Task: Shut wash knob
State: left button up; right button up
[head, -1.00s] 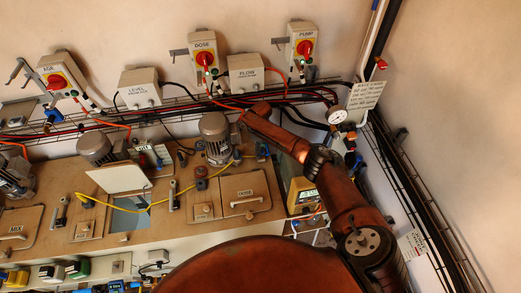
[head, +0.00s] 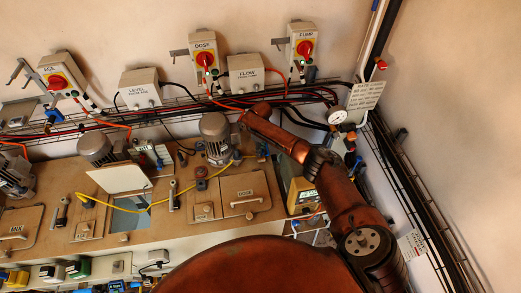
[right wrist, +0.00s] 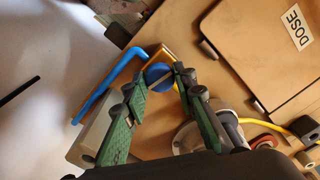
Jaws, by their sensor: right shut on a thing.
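In the right wrist view a round blue knob (right wrist: 158,74) with a pale bar across its face sits by a yellow-brown edge on the tan panel. My right gripper (right wrist: 157,82) has its two green and dark fingers on either side of the knob, shut on it. In the head view my brown right arm reaches up over the bench, and the gripper's fingers are too small and covered to make out. A small blue part (head: 262,150) shows beside the motor there. My left gripper is not in view.
A bent blue bar (right wrist: 108,85) runs left of the knob. The DOSE lid (head: 246,193) lies close by and is closed. A grey motor (head: 215,137) and a yellow cable (head: 160,203) are near. Wall boxes and a cable tray (head: 180,108) line the back.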

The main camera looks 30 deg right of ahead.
jog(key=m+p, duration=0.2)
jog(key=m, duration=0.1)
jog(key=shift+r+m, duration=0.15)
jog(key=shift+m, duration=0.15)
jog(key=m+p, duration=0.2)
jog(key=m, duration=0.2)
jog(key=shift+m, duration=0.3)
jog(key=m+p, duration=0.1)
jog(key=m, duration=0.3)
jog(key=shift+m+p, duration=0.4)
jog(key=shift+m, duration=1.6)
jog(key=o, duration=1.2)
jog(key=shift+c, duration=0.2)
notch_tip(320, 180, up, 12)
